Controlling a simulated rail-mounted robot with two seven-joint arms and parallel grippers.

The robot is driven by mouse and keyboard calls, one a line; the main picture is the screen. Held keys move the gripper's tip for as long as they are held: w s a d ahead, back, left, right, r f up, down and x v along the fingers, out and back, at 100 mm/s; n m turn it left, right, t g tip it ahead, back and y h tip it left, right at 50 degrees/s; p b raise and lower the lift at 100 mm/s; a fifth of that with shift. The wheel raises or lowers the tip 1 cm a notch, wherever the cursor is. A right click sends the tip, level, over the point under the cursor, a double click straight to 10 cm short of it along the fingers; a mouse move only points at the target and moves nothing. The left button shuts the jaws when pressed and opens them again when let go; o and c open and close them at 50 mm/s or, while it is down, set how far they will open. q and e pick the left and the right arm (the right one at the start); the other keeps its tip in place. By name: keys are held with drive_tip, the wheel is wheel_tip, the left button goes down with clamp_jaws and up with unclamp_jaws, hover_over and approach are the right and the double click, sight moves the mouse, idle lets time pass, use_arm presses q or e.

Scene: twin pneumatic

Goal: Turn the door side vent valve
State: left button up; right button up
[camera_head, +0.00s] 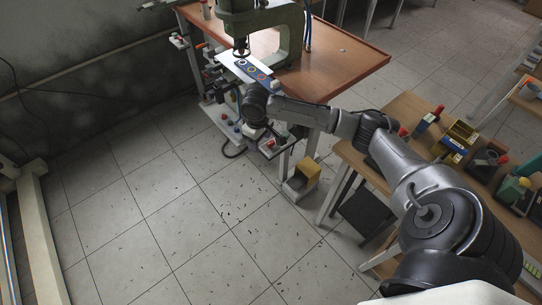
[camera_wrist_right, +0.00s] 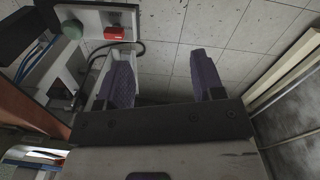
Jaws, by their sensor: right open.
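My right gripper (camera_head: 254,134) is at the side of the machine table in the head view, below my dark wrist. In the right wrist view the gripper (camera_wrist_right: 162,84) is open, with its two purple ribbed fingers apart and only floor visible between them. A red knob (camera_wrist_right: 115,33) and a green button (camera_wrist_right: 72,28) sit on a grey box to the left of the fingers. My left gripper is not in view.
A green press (camera_head: 293,30) stands on the brown machine table (camera_head: 345,58). A workbench (camera_head: 408,105) with tools lies to the right. The tiled floor (camera_head: 150,215) at the left is clear except for scattered dark bits.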

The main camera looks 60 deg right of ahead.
sight(271, 142)
drive_tip(key=w+d+m+b, duration=0.1)
drive_tip(key=d+m+b, duration=0.3)
drive_tip(key=d, duration=0.5)
use_arm(q)
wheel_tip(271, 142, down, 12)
drive_tip(key=b, duration=0.5)
drive_tip(key=shift+b, duration=0.4)
use_arm(e)
drive_tip(key=shift+n, duration=0.4)
drive_tip(key=f, duration=1.2)
drive_tip(key=shift+w+d+f, duration=0.1)
drive_tip(key=shift+d+f, duration=0.1)
drive_tip(key=shift+d, duration=0.05)
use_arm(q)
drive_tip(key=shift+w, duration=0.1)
